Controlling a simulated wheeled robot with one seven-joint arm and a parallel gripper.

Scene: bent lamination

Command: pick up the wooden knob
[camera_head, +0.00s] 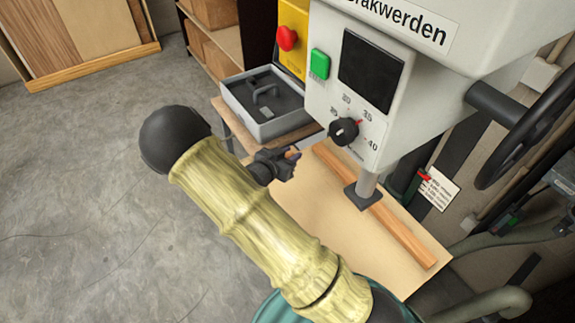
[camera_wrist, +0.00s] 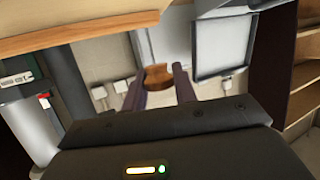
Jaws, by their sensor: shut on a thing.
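The wooden knob (camera_wrist: 158,76) is a small brown wooden piece between the two dark fingers of my gripper (camera_wrist: 158,82) in the wrist view. The fingers are shut on it near their tips. In the head view my gripper (camera_head: 296,156) is above the left edge of the light wooden table, to the left of the machine's dial. The knob is tiny there and mostly hidden by the fingers. In the wrist view nothing shows beneath the knob, and it appears held clear of any surface.
A white machine (camera_head: 375,90) with a black dial stands over the table (camera_head: 330,225). A wooden bar (camera_head: 395,235) lies on the table under the machine's press foot. A grey tray (camera_head: 265,105) with a dark inside stands behind my gripper. Open floor (camera_head: 90,190) lies to the left.

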